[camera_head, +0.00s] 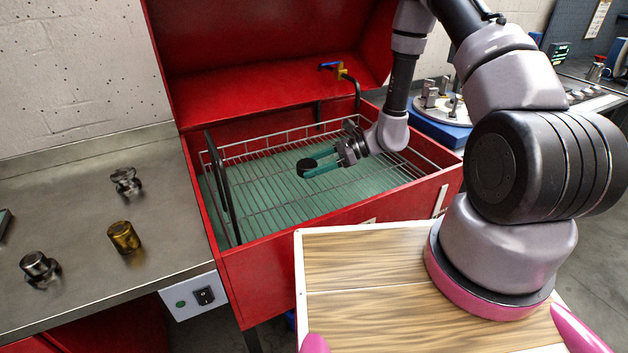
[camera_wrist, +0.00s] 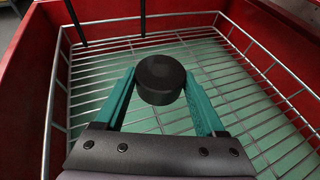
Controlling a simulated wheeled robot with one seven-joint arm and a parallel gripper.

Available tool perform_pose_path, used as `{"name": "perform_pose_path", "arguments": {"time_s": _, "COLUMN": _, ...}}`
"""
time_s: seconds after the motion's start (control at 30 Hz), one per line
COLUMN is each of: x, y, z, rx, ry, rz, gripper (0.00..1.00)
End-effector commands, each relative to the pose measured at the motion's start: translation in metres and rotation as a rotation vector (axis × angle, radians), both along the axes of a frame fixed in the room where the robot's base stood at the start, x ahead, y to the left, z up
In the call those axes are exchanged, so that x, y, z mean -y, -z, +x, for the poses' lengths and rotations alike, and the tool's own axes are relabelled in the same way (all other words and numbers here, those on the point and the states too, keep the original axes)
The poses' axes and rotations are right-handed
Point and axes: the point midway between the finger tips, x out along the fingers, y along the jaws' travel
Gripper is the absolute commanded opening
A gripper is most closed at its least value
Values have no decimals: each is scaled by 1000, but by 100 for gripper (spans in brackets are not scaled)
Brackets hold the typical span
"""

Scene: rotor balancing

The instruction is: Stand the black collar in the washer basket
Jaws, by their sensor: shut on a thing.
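The black collar (camera_wrist: 160,80) is between the two teal fingers of my gripper (camera_wrist: 160,95), which is shut on it. In the head view the collar (camera_head: 307,168) shows as a dark round piece at the tips of my gripper (camera_head: 312,169). The washer basket (camera_head: 262,208) is a wire basket inside the red parts washer. The collar is over the inside of the basket; I cannot tell whether it touches the wires. The basket's wire floor and side rails also show in the wrist view (camera_wrist: 58,110).
The red washer (camera_head: 330,240) has its lid raised, with a dark bar at the left and a brass-and-blue tap (camera_head: 335,68) at the back. A steel bench (camera_head: 90,240) at left holds dark metal parts and a brass cylinder (camera_head: 124,237). The basket floor looks clear.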

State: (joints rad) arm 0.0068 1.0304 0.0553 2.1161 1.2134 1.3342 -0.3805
Motion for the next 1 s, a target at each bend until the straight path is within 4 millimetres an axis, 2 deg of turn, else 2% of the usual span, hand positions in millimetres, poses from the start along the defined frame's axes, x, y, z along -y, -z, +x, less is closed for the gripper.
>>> {"name": "perform_pose_path", "arguments": {"time_s": 0.1, "x": 0, "y": 23, "z": 0, "rx": -3, "ry": 1, "rz": 1, "gripper": 0}}
{"name": "perform_pose_path", "arguments": {"time_s": 0.37, "x": 0, "y": 45, "z": 0, "rx": -1, "ry": 3, "rz": 0, "gripper": 0}}
{"name": "perform_pose_path", "arguments": {"time_s": 0.6, "x": 0, "y": 77, "z": 1, "rx": -1, "ry": 3, "rz": 0, "gripper": 0}}
{"name": "perform_pose_path", "arguments": {"time_s": 1.0, "x": 0, "y": 83, "z": 1, "rx": 0, "ry": 3, "rz": 0, "gripper": 0}}
